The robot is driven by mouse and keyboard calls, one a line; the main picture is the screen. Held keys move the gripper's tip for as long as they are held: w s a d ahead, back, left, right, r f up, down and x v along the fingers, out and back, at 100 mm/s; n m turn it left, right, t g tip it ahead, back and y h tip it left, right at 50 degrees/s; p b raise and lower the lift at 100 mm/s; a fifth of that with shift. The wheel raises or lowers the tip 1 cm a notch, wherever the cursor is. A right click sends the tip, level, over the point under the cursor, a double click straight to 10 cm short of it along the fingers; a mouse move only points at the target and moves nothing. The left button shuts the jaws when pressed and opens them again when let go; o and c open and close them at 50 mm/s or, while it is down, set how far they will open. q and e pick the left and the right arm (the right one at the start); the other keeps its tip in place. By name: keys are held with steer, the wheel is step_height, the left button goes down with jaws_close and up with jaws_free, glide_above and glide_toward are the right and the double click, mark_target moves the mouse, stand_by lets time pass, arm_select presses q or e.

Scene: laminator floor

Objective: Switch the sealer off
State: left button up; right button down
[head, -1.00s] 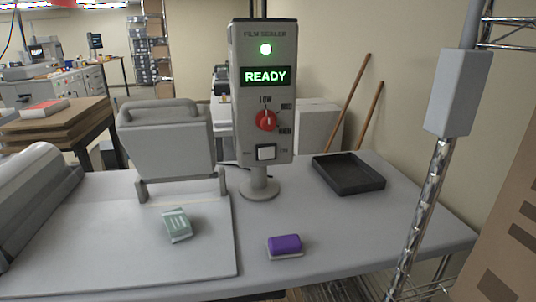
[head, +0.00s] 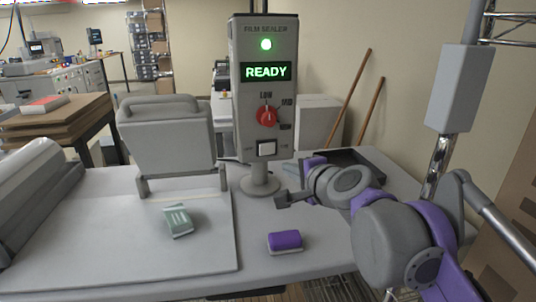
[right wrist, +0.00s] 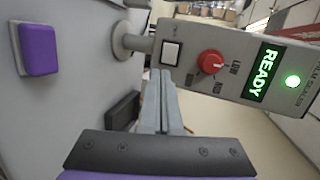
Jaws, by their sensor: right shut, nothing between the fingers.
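The film sealer's grey panel (head: 265,90) stands on a post on the table. Its green lamp (head: 266,44) is lit and its display (head: 266,71) reads READY. Below are a red knob (head: 267,116) and a white rocker switch (head: 266,148). The right wrist view also shows the white switch (right wrist: 171,53) and the red knob (right wrist: 210,62). My right gripper (head: 281,200) is shut and empty, in front of the post and below the switch, apart from it. In the right wrist view its fingers (right wrist: 163,88) lie together just below the panel. My left gripper is not in view.
The press lid (head: 165,135) stands raised at left. A black tray (head: 362,160) sits behind my right arm. A metal rack post (head: 436,165) stands at right.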

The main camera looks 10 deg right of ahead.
steer(key=shift+w+d+r, duration=0.1)
steer(key=shift+r, duration=0.15)
glide_toward(264, 152)
steer(key=x, duration=0.5)
steer(key=shift+w+f, duration=0.1)
steer(key=shift+f, duration=0.05)
steer(key=shift+w+a, duration=0.2)
steer(key=shift+w, duration=0.4)
